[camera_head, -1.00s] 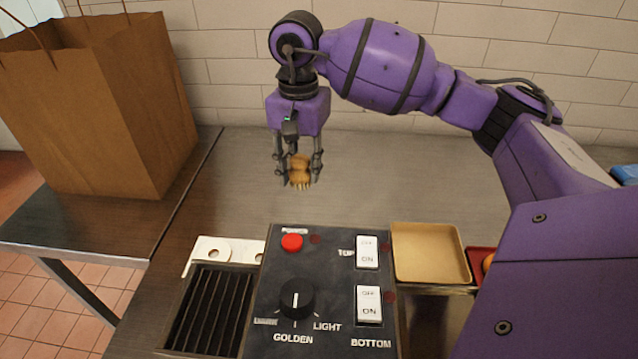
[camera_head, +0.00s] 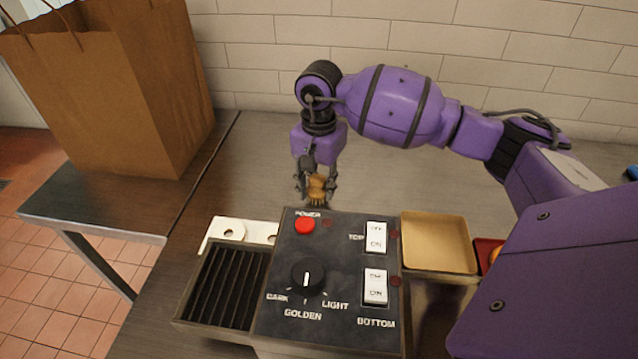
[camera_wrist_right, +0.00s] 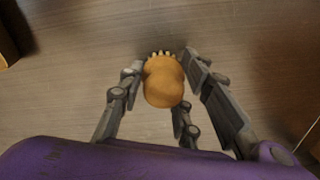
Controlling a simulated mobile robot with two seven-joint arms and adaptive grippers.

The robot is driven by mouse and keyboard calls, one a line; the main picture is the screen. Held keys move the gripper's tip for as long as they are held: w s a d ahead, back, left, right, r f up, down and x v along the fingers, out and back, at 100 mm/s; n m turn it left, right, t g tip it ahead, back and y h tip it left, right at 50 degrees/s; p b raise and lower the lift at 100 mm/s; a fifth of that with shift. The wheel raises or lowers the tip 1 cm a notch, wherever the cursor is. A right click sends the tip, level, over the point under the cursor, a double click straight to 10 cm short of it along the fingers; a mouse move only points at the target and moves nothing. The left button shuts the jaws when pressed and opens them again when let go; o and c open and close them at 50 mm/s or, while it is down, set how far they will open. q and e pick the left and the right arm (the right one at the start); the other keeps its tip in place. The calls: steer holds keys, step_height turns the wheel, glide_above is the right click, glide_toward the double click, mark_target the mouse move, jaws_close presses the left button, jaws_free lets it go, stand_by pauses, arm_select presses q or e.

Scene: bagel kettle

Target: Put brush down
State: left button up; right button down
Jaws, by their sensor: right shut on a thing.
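The brush (camera_head: 316,188) is a small tan, rounded wooden piece with pale bristles. In the head view it hangs between the fingers of my right gripper (camera_head: 316,190), just behind the toaster's control panel. In the right wrist view the brush (camera_wrist_right: 163,82) sits between the dark fingers of my right gripper (camera_wrist_right: 165,85), its bristle tips showing at the far end. The fingers are shut on it. I cannot tell whether the bristles touch the steel counter (camera_head: 262,160). My left gripper is not in view.
A toaster control panel (camera_head: 345,295) with a knob and switches stands in front, with a dark grille (camera_head: 225,285) at its left. A tan tray (camera_head: 437,242) lies at its right. A paper bag (camera_head: 115,95) stands on the left side table. The counter behind is mostly clear.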

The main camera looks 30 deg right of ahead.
mark_target(318, 180)
steer(key=shift+f, duration=0.15)
steer(key=c, duration=1.3)
jaws_free()
steer(key=shift+o, duration=0.2)
step_height(318, 180, up, 12)
steer(key=shift+r+b, duration=0.25)
steer(key=shift+b, duration=0.1)
steer(key=shift+a+f, duration=0.1)
